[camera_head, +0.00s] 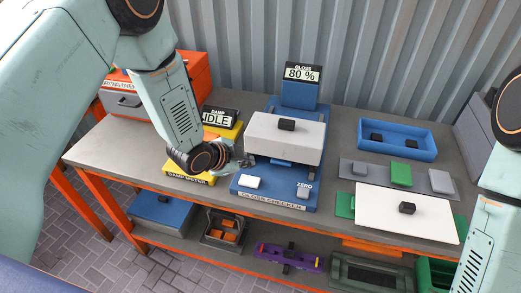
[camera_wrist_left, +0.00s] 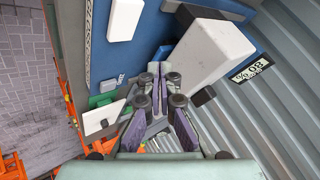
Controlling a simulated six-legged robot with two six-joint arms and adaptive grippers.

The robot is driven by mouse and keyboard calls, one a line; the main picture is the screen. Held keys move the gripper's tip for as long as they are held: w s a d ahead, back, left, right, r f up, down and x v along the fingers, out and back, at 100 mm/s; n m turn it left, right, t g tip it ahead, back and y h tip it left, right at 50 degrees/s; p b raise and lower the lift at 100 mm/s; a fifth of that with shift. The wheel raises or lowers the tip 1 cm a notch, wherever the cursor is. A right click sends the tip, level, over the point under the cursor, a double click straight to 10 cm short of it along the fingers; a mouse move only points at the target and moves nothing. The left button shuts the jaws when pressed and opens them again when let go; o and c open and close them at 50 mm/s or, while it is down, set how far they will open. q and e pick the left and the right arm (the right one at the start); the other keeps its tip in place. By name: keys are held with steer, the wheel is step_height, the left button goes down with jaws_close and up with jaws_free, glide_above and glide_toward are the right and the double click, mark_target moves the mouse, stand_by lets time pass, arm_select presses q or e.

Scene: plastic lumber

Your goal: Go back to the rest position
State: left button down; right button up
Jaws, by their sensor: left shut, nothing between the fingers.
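My left gripper (camera_head: 246,161) is at the front left of the gloss checker (camera_head: 280,203), near its white button. It is shut with nothing between its fingers. In the left wrist view my left gripper (camera_wrist_left: 161,60) points toward the blue base of the checker (camera_wrist_left: 130,50). I cannot tell whether it touches the checker. My left arm comes in from the upper left and reaches over the bench. My right arm (camera_head: 490,235) shows at the right edge, and its gripper is out of view.
The bench (camera_head: 100,150) carries a yellow damp meter (camera_head: 190,175) reading IDLE, an orange drying oven (camera_head: 185,75), a blue tray (camera_head: 400,152) and a white board (camera_head: 385,215). The gloss display (camera_head: 302,73) reads 80 %. A corrugated wall (camera_head: 400,60) stands behind. A lower shelf holds several items.

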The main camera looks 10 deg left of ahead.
arm_select(q)
steer(key=shift+n, duration=0.5)
steer(key=s+a+f+n+g+y+b, duration=0.2)
steer(key=s+f+n+b, duration=0.4)
steer(key=s+f, duration=0.8)
steer(key=s+a+f+n+g+y+b, duration=0.2)
steer(key=s+a+f+n+g+b, duration=0.2)
steer(key=s+f+b, duration=0.9)
steer(key=s+f+n+g, duration=0.2)
steer(key=s+n, duration=0.1)
steer(key=s, duration=0.7)
steer(key=shift+s+f+n, duration=0.2)
steer(key=shift+n, duration=0.1)
